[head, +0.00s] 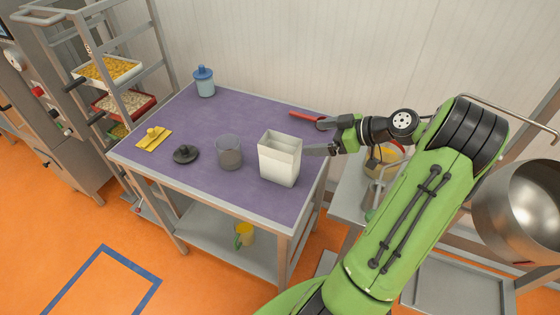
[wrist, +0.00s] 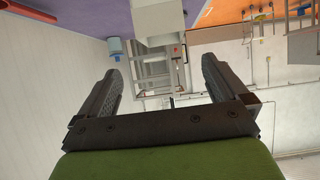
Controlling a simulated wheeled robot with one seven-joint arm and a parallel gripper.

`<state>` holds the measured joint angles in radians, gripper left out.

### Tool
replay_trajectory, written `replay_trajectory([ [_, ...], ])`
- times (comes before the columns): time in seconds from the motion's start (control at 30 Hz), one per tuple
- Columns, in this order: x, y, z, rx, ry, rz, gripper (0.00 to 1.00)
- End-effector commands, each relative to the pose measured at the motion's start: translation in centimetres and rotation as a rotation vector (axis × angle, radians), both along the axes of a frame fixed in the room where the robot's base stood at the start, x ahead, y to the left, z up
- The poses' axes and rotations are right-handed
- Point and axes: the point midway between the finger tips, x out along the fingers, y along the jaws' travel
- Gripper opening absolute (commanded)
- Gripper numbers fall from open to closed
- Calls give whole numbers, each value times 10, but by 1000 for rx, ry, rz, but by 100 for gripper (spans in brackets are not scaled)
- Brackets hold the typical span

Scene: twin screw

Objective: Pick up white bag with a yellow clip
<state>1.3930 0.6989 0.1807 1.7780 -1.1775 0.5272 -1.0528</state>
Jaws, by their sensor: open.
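A white open-topped bag (head: 279,167) stands upright near the right front of the purple table, and no clip shows on it. In the wrist view the pale bag (wrist: 158,20) is at the top, beyond the fingers. A yellow clip-like piece (head: 153,138) lies flat at the table's left end. My gripper (head: 318,137) is open and empty at the right edge of the table, its fingers pointing left. In the head view the lower finger is close to the bag's upper right side; I cannot tell whether they touch. Both fingers are apart in the wrist view (wrist: 163,62).
On the purple table (head: 215,115) are a grey cup (head: 229,152), a dark round lid (head: 186,154), a blue-lidded jar (head: 204,82) and a red object (head: 305,115) behind my gripper. A rack with trays stands left. A metal pot (head: 525,210) is at right.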

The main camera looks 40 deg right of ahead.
Motion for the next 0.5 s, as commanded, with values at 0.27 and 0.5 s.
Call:
replay_trajectory([
  [0.27, 50, 30, -33, 3, 4, 2, 100],
  [0.5, 72, 49, -50, 6, 6, 2, 100],
])
